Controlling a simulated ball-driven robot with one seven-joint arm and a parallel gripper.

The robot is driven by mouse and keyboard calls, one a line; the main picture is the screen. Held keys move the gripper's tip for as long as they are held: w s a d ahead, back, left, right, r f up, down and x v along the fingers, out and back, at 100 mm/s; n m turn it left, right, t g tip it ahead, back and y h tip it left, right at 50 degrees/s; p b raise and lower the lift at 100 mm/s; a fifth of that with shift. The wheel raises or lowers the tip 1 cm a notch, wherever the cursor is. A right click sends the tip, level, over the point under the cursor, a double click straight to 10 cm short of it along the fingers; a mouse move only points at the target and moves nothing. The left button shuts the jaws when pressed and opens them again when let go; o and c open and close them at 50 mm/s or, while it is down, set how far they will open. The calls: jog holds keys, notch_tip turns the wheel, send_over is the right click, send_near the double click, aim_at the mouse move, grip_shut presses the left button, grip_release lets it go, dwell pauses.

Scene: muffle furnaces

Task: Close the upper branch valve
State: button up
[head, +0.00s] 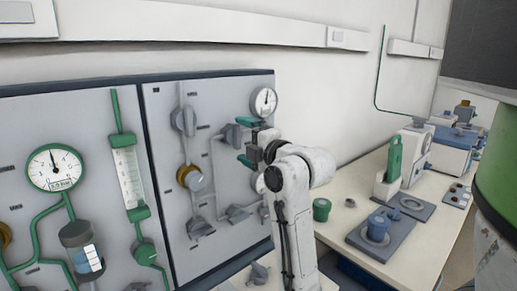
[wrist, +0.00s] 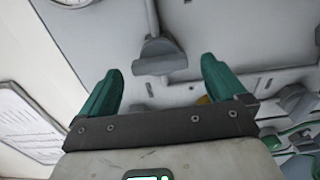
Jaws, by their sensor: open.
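On the right grey panel, a grey valve handle (head: 232,134) at the upper branch of the piping appears to be the upper branch valve. It is partly hidden behind my gripper in the head view. My gripper (head: 246,141), with green fingers, is open in front of the panel just right of this handle. In the wrist view a grey valve handle (wrist: 158,57) on a pipe lies ahead, between the two green fingers of my gripper (wrist: 162,80) in the picture. It looks apart from both fingers, and no contact shows.
A pressure gauge (head: 263,102) sits just above my gripper. A yellow-ringed knob (head: 190,178) and other grey valves, including a lower one (head: 237,213), are nearby on the panel. A bench (head: 345,205) with a green jar (head: 321,209) and instruments stands at right.

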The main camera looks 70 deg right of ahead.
jog(key=p+v, duration=0.7)
jog(key=p, duration=0.1)
jog(key=shift+a, duration=0.1)
dwell(0.9)
jog(key=w+a+f+m+g+y, duration=0.2)
jog(key=a+f+m+g+y, duration=0.15)
jog(key=a+f, duration=0.65)
jog(key=w+a+f+m+g+y, duration=0.3)
jog(key=a+f, duration=0.4)
jog(key=f, duration=0.6)
jog(key=s+a+f+m+g+y, duration=0.2)
jog(key=s+a+f+m+g, duration=0.4)
jog(key=s+a+f, duration=0.7)
jog(key=shift+s+f+g, duration=0.65)
jog(key=shift+s+g, duration=0.05)
jog(key=shift+g, duration=0.25)
